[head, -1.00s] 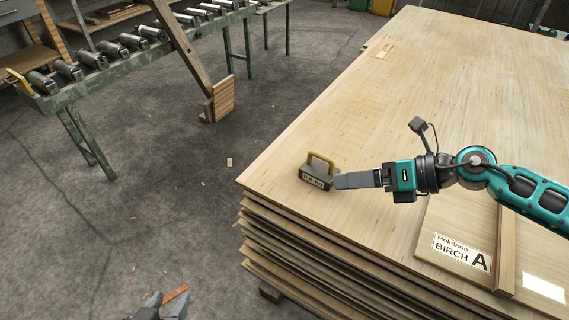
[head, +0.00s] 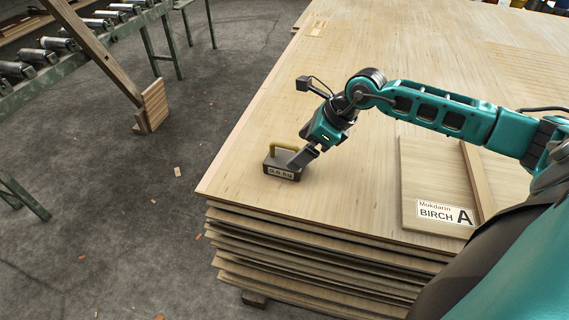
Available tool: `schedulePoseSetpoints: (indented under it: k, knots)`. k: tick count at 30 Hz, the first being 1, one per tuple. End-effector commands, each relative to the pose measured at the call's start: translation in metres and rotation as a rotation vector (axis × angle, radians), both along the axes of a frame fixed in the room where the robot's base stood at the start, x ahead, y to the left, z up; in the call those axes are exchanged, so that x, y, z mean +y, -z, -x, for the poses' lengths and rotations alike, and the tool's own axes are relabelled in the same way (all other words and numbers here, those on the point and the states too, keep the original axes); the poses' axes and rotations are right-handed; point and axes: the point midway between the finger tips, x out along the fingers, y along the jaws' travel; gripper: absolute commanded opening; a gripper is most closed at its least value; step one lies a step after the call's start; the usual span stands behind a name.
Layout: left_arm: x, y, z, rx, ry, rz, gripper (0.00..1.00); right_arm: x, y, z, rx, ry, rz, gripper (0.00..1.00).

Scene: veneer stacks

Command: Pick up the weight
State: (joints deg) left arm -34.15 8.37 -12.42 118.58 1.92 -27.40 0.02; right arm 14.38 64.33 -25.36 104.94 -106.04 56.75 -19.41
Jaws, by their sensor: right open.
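The weight (head: 277,170) is a dark block with a yellow handle and a label that seems to read 0.5 kg. It stands upright on the top sheet of the veneer stack (head: 235,172), near the stack's front left corner. My right gripper (head: 297,163) comes down at a slant from the right, its fingertips at the weight's right side by the handle. It is open; I cannot tell whether a finger touches the weight. My left gripper is out of view.
A panel marked BIRCH A (head: 418,165) lies on the stack at the right, with a wooden strip on it. A roller conveyor (head: 60,58) and a leaning wooden post (head: 100,58) stand to the left. The concrete floor holds small scraps. The stack's middle is clear.

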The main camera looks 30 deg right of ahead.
Motion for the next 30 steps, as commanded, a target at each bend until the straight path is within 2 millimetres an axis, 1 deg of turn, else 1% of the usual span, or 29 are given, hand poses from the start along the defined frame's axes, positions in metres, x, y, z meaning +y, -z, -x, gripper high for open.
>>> schedulePoseSetpoints:
  k: [5,12,15,18,24,30]
  knots:
    - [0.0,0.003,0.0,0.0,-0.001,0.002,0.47,0.004,0.01,-0.005,-0.001,-0.001,-0.002,0.98]
    - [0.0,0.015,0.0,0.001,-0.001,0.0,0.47,0.013,0.038,-0.024,-0.001,0.001,-0.003,0.98]
    - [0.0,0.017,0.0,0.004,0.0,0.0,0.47,0.016,0.047,-0.028,0.0,0.0,-0.002,0.98]
    - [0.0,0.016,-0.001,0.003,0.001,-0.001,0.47,0.018,0.05,-0.03,-0.001,-0.001,0.0,0.98]
    - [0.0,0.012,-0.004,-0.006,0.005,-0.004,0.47,0.018,0.049,-0.03,-0.002,0.0,0.0,0.98]
    - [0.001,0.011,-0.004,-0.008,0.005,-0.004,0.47,0.018,0.049,-0.03,-0.001,-0.001,0.0,0.79]
